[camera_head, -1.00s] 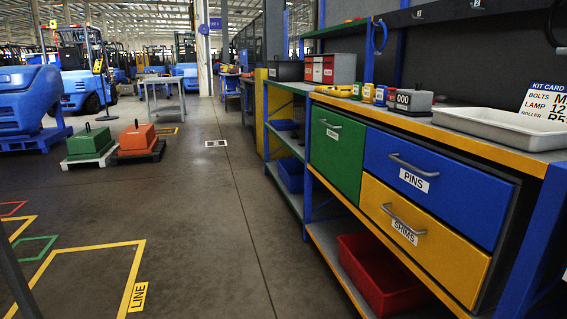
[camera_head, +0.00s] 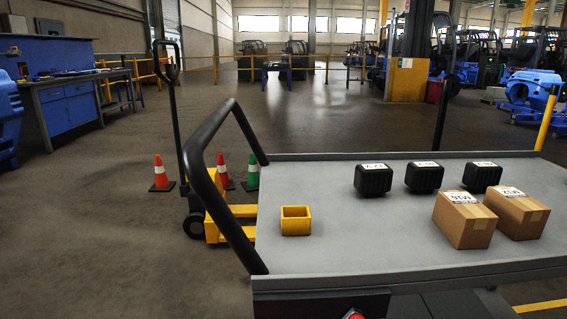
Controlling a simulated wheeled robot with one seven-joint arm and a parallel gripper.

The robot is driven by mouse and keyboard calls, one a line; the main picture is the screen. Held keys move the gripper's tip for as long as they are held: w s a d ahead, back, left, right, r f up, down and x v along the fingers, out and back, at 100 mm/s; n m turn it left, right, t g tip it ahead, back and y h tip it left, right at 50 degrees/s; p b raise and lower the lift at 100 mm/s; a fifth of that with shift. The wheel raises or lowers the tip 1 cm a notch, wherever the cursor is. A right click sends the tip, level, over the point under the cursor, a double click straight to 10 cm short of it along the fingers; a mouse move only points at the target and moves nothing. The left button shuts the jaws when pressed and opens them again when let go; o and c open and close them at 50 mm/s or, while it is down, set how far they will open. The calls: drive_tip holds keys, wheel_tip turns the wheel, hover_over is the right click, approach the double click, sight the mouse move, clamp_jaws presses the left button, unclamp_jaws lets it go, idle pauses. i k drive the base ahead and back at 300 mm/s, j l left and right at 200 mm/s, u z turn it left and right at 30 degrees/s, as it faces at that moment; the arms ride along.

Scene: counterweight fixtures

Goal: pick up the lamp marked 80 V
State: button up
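Three black ribbed blocks with white labels on top stand in a row on a grey cart top (camera_head: 330,245). They are the left block (camera_head: 373,181), the middle block (camera_head: 424,178) and the right block (camera_head: 482,178). They may be lamps, but their labels are too small and slanted to read surely, so I cannot tell which, if any, says 80 V. My gripper is not in view.
Two cardboard boxes, a left box (camera_head: 464,221) and a right box (camera_head: 516,213), stand in front of the blocks. A yellow open bin (camera_head: 295,220) sits at left on the cart. The cart's black handle (camera_head: 203,165) rises beside a yellow pallet truck (camera_head: 212,230) and cones (camera_head: 161,175).

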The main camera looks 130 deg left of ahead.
sight(422, 177)
drive_tip(key=u, duration=3.55)
